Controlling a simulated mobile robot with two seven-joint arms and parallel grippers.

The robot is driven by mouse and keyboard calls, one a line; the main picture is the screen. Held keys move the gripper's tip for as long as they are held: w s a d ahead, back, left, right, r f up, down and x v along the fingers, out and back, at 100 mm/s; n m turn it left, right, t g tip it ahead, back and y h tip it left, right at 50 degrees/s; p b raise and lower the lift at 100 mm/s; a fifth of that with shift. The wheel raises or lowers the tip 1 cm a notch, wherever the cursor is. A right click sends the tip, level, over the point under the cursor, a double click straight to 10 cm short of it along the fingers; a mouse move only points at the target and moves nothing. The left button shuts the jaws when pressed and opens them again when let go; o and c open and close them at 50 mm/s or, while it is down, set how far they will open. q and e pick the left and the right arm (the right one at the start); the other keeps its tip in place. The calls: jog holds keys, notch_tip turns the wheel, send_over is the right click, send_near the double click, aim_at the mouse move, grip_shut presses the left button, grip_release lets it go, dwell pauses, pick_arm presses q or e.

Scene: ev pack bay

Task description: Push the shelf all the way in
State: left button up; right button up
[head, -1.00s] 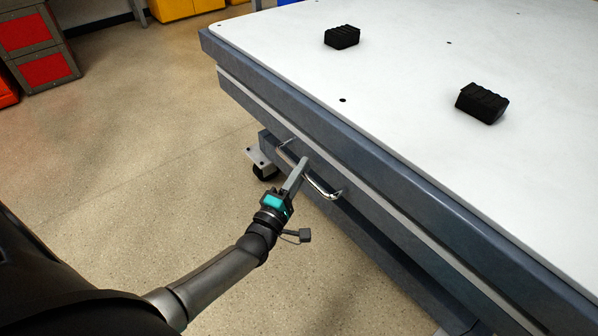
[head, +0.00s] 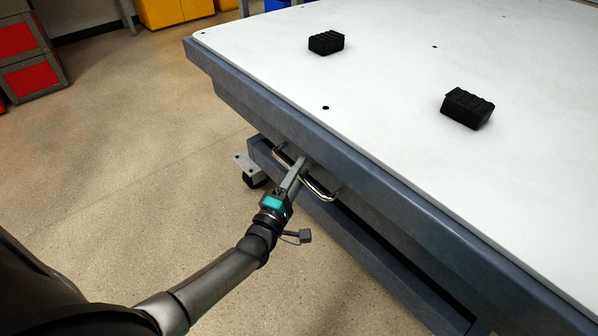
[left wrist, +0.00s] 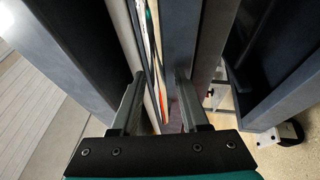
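The shelf (head: 232,100) is a grey-fronted drawer under a white-topped bench, with a chrome bar handle (head: 322,191) on its front. Most of its front sits beneath the overhanging bench top, and how deep it goes is hidden. My left gripper (head: 303,163) reaches the handle from the front. In the left wrist view, its two fingers (left wrist: 158,88) stand a little apart with the shiny handle bar (left wrist: 152,60) running between them. My right gripper is not in view.
The white bench top (head: 390,85) carries two black ridged blocks (head: 326,42) (head: 468,108). A lower grey rail (head: 350,240) and a caster (head: 252,180) are under the shelf. Red-fronted drawers (head: 30,65) and yellow bins (head: 172,10) stand at the back. The floor at left is clear.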

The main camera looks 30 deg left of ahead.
pick_arm(q)
jog(key=shift+s, duration=0.1)
jog(key=s+f+p, duration=0.2)
jog(key=s+p, duration=0.1)
jog(key=s, duration=1.1)
jog(key=shift+s+f, duration=0.4)
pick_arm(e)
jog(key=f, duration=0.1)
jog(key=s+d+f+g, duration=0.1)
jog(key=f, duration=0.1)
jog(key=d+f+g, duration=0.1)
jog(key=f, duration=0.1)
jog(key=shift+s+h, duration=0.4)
pick_arm(q)
jog(key=shift+p, duration=0.3)
